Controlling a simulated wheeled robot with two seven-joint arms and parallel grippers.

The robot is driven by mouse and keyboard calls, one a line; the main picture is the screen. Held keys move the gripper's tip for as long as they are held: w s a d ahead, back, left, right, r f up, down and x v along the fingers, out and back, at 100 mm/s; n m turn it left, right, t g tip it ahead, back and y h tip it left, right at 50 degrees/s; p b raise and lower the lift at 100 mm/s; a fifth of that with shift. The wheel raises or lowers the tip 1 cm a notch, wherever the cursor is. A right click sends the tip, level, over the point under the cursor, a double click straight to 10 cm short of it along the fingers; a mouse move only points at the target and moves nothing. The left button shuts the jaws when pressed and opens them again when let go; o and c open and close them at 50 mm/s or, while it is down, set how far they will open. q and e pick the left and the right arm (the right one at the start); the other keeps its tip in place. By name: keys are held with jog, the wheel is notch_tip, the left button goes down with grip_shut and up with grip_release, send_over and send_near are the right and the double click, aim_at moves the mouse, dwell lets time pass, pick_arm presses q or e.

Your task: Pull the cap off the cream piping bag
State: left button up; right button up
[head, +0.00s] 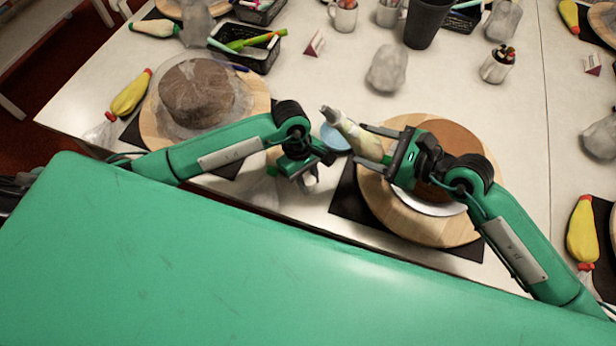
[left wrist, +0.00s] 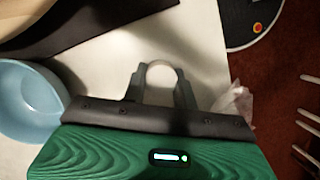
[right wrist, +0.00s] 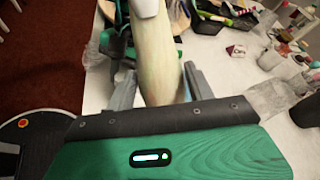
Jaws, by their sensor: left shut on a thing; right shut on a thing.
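The cream piping bag (head: 358,138) is pale and tilted, with its narrow end toward the upper left. My right gripper (head: 364,144) is shut on it above the right turntable (head: 440,232). The bag also fills the middle of the right wrist view (right wrist: 158,75), where its whitish front end (right wrist: 145,8) reaches the top edge. My left gripper (head: 309,180) is below and left of the bag, apart from it. It is shut on a small pale round piece that looks like the cap (left wrist: 164,66), between the fingertips in the left wrist view.
A light blue bowl (head: 334,138) stands between the two grippers. A brown cake under a clear cover (head: 197,92) sits on the left turntable (head: 256,108). Crumpled clear bags (head: 387,69), a dark cup (head: 425,22) and a black basket (head: 258,58) stand farther back.

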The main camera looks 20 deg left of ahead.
pick_arm(q)
jog(key=shift+f, duration=0.2)
pick_arm(e)
jog(key=shift+f, duration=0.2)
pick_arm(q)
jog(key=o, duration=1)
jog(key=shift+o, duration=0.2)
jog(key=shift+r+p, duration=1.35)
jog(key=shift+r, duration=1.7)
pick_arm(e)
jog(key=shift+r, duration=1.5)
